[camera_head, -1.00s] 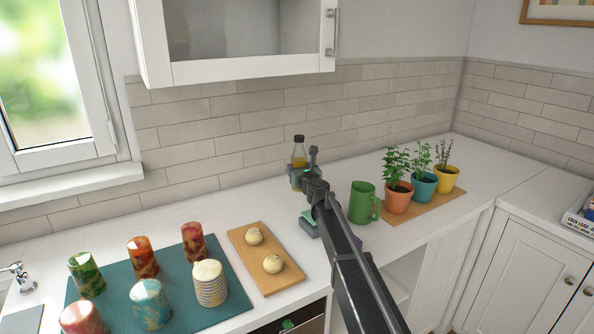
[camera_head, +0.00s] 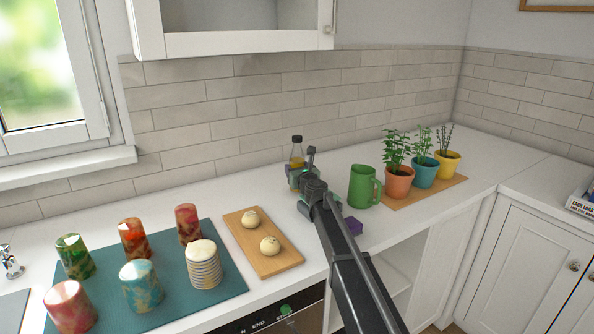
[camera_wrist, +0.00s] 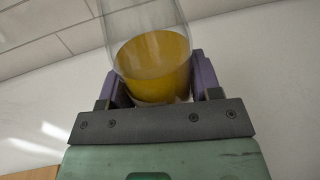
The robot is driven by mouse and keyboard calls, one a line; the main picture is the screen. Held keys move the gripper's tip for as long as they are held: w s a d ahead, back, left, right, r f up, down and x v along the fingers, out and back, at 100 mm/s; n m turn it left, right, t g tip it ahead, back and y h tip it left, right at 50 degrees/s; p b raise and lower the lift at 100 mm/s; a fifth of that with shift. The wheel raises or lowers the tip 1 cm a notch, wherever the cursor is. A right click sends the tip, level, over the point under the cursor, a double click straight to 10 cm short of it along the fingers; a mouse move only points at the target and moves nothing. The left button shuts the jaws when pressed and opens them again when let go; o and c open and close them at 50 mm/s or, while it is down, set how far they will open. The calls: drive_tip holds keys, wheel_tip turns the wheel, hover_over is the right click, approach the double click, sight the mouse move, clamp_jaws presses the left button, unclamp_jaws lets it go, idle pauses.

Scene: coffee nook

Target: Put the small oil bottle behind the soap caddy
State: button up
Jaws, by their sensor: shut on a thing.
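The small oil bottle (camera_head: 297,152), clear with a dark cap and yellow oil, stands upright near the back wall. It also shows large in the wrist view (camera_wrist: 152,62). My gripper (camera_head: 296,182) is shut on its lower part, with a purple finger on each side in the wrist view (camera_wrist: 155,88). My arm and gripper hide much of the counter in front of the bottle.
A green mug (camera_head: 363,187) stands right of my arm, beside potted herbs on a board (camera_head: 428,190). A wooden board (camera_head: 263,242) with two round items and a teal mat (camera_head: 225,285) with several cups lie left. The back counter left of the bottle is clear.

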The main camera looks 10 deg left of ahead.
drive_tip(key=shift+f+b, duration=0.6)
drive_tip(key=o, duration=1.4)
drive_tip(key=shift+o, duration=0.2)
drive_tip(key=shift+r, duration=0.1)
wheel_tip(320, 180, up, 20)
drive_tip(key=p, duration=2)
drive_tip(key=shift+r, duration=0.15)
